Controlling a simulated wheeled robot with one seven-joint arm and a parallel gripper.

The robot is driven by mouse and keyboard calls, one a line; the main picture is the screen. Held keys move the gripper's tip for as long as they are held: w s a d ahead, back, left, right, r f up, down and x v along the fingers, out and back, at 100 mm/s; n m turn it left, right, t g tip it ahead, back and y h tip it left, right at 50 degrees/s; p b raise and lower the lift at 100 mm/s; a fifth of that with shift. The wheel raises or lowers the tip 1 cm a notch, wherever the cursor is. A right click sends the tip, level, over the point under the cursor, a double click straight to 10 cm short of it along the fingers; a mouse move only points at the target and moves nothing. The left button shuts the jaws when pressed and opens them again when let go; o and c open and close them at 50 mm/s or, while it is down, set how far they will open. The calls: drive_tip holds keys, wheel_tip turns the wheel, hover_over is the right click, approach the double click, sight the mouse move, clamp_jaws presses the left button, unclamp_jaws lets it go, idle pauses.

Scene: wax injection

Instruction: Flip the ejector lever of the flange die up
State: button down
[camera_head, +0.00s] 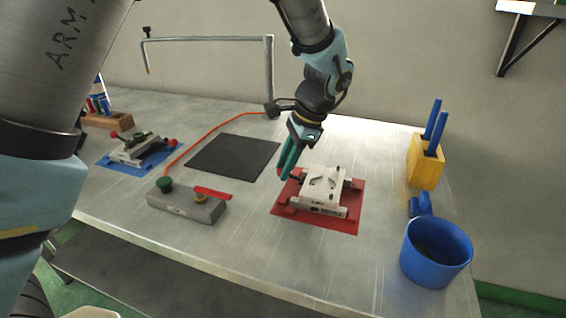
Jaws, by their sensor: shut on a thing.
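The light grey die (322,188) on the red mat (345,225) is the one my gripper is at; I take it for the flange die. My gripper (287,166) reaches down from above, its green fingers at the die's left rear side. The fingers are shut on what appears to be the die's ejector lever, which they mostly hide. The lever's exact angle cannot be told. A second die (138,149) with red knobs and a green part sits on the blue mat (112,163) at the left.
A grey control block (185,207) with a green knob and red lever stands front centre. A black mat (234,158) lies behind it. A blue bucket (436,252) and a yellow holder (425,164) with blue-handled tools stand at the right. An orange hose (207,126) crosses the table's rear.

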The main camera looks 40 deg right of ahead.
drive_tip(key=shift+s+d+r+t+y, duration=0.1)
drive_tip(key=shift+s+r+t+y, duration=0.15)
drive_tip(key=shift+t, duration=0.25)
drive_tip(key=c, duration=0.7)
unclamp_jaws()
drive_tip(key=b+v, duration=0.1)
drive_tip(key=v, duration=0.9)
drive_tip(key=shift+d+r, duration=0.2)
drive_tip(key=shift+r, duration=0.05)
drive_tip(key=shift+s, duration=0.1)
